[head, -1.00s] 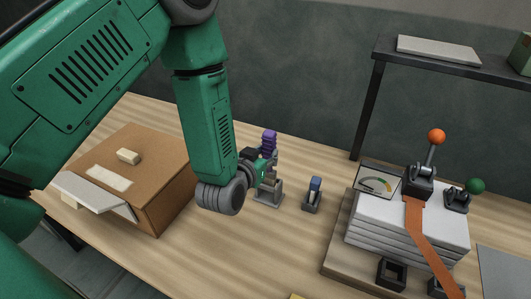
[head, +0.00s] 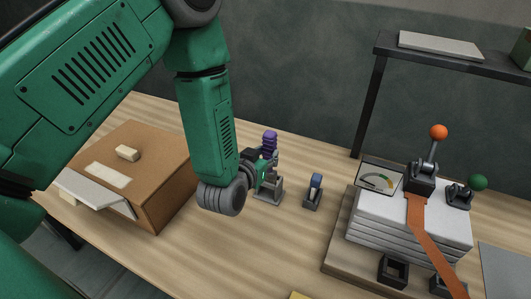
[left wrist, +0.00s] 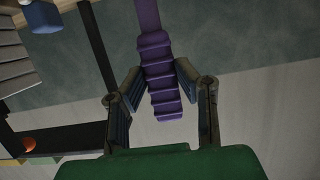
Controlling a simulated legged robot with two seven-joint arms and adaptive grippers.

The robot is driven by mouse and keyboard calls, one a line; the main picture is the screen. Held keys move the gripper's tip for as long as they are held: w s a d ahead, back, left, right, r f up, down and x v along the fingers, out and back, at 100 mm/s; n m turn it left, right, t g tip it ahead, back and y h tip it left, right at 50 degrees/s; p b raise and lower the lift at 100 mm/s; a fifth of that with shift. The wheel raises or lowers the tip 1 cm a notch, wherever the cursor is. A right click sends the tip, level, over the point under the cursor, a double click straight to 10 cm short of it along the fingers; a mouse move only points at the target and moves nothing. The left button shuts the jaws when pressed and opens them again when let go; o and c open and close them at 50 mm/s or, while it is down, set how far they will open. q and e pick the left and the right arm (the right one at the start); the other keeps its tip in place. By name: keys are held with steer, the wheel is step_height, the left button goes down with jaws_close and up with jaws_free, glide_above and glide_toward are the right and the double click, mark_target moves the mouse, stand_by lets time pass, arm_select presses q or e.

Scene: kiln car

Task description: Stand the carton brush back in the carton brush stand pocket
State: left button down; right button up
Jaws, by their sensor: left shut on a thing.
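My left gripper (head: 270,160) is shut on the purple ribbed handle of the carton brush (head: 270,138). The handle stands roughly upright and sticks up above the fingers. In the left wrist view the purple handle (left wrist: 160,75) lies between the two dark finger pads. The grey carton brush stand (head: 268,198) is on the table directly below the gripper. The brush's lower end is hidden behind my gripper and wrist, so I cannot tell whether it is in the pocket. My right gripper is not in view.
A small grey holder with a blue-topped item (head: 314,190) stands just right of the stand. A cardboard box (head: 165,200) is at left. A strapped stack (head: 400,228) with an orange-knobbed lever stands at right. Bare table (head: 240,255) lies in front.

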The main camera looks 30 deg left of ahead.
arm_select(q)
steer(key=shift+f, duration=0.45)
steer(key=shift+d+f+b, duration=0.1)
steer(key=shift+f+b, duration=0.05)
steer(key=shift+b, duration=0.2)
steer(key=shift+f, duration=0.1)
steer(key=shift+f+b, duration=1.15)
steer(key=shift+f, duration=0.3)
stand_by(0.3)
steer(key=c, duration=1.2)
jaws_free()
steer(key=shift+o, duration=0.2)
steer(key=shift+s+r, duration=0.1)
